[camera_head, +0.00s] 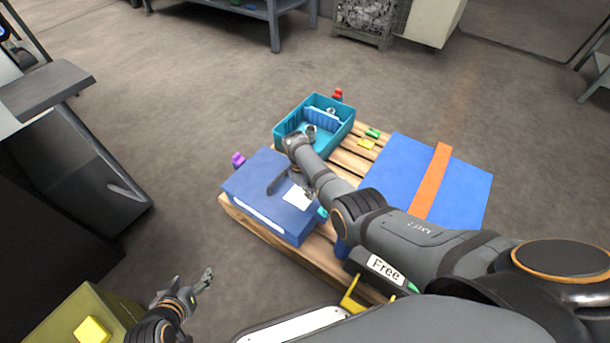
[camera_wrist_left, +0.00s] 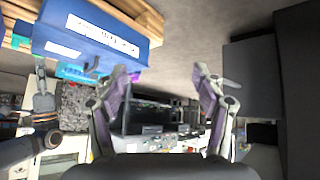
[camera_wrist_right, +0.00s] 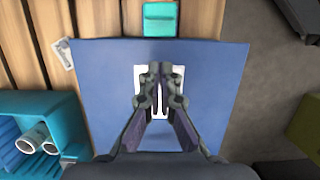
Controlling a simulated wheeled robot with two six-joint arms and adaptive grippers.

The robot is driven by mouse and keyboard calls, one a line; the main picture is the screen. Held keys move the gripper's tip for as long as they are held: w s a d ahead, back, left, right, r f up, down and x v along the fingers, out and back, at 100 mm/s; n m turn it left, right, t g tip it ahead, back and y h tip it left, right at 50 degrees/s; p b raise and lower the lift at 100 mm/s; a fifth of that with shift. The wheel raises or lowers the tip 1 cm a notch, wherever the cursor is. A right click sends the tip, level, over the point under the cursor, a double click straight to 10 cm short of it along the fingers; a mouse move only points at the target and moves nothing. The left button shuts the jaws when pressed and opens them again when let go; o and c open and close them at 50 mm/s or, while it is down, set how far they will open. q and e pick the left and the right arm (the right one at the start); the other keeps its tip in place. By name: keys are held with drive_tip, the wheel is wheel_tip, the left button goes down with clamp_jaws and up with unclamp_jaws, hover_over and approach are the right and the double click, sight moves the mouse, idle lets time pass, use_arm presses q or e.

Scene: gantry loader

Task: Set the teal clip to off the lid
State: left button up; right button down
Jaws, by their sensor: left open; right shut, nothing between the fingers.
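The blue box (camera_head: 245,187) stands on the near left part of the wooden pallet, with a white label on its flat lid. The teal clip (camera_head: 322,212) shows at the box's right edge. In the right wrist view the teal clip (camera_wrist_right: 160,18) sits at the lid's edge, beyond my fingertips; I cannot tell whether it grips the lid. My right gripper (camera_wrist_right: 158,68) is shut and empty above the lid's white label (camera_wrist_right: 150,88), apart from the clip. My left gripper (camera_head: 205,283) is open and empty, left of the pallet, near the olive box.
A teal tray (camera_head: 281,133) with grey cylindrical parts stands behind the blue box. A larger blue box with an orange strap (camera_head: 432,180) is at right, partly hidden by my right arm. An olive box (camera_head: 60,318) is front left.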

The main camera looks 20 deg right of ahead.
use_arm(q)
drive_tip(key=s+g+p, duration=0.3)
drive_tip(key=s+g, duration=0.1)
drive_tip(key=s, duration=0.2)
drive_tip(key=shift+s+a+f+g+p, duration=0.2)
drive_tip(key=shift+a+f+g+p, duration=0.1)
drive_tip(key=shift+g+p, duration=0.1)
use_arm(e)
drive_tip(key=v, duration=0.8)
